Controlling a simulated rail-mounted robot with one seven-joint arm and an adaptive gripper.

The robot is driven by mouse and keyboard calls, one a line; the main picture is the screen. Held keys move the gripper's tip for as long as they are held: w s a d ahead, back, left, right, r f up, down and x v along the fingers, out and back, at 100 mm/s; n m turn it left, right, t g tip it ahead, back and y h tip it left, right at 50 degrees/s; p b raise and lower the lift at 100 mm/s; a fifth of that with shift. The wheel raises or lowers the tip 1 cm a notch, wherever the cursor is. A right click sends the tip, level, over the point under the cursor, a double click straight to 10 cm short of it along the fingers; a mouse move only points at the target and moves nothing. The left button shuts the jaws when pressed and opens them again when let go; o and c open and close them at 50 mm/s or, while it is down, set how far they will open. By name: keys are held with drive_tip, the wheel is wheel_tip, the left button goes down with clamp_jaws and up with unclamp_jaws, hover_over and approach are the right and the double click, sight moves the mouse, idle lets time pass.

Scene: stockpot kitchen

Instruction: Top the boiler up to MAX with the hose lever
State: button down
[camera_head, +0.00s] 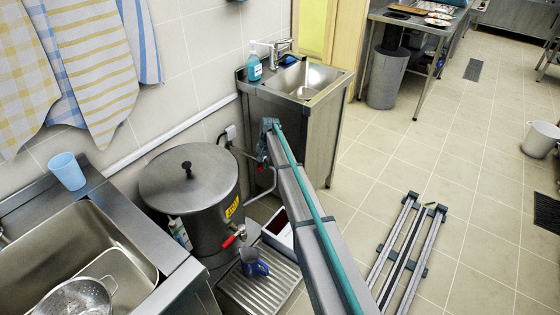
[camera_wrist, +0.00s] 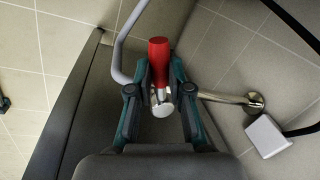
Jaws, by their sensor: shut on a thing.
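The boiler (camera_head: 190,185) is a large grey drum with a flat lid and black knob, beside the left sink. Its lid hides the water inside. A yellow label and a red-handled tap (camera_head: 232,238) are on its front. My gripper (camera_head: 268,128) is near the wall behind and to the right of the boiler. In the wrist view my gripper (camera_wrist: 160,90) is shut on the hose lever (camera_wrist: 158,52), a red handle with a metal end between the fingers. A grey hose (camera_wrist: 122,50) curves behind it.
A blue jug (camera_head: 253,262) stands on the ridged drip tray (camera_head: 262,290) below the tap. A sink unit (camera_head: 290,120) stands close to my gripper. A metal pipe (camera_wrist: 225,97) runs to the wall next to a white box (camera_wrist: 268,137). The tiled floor on the right is mostly open.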

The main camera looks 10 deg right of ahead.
drive_tip(key=shift+d, duration=0.15)
drive_tip(key=c, duration=1.1)
unclamp_jaws()
drive_tip(key=r, duration=0.4)
drive_tip(key=d+r, duration=0.1)
drive_tip(key=r, duration=0.3)
drive_tip(key=s+d+r, duration=0.1)
drive_tip(key=r, duration=0.3)
drive_tip(key=shift+f, duration=0.1)
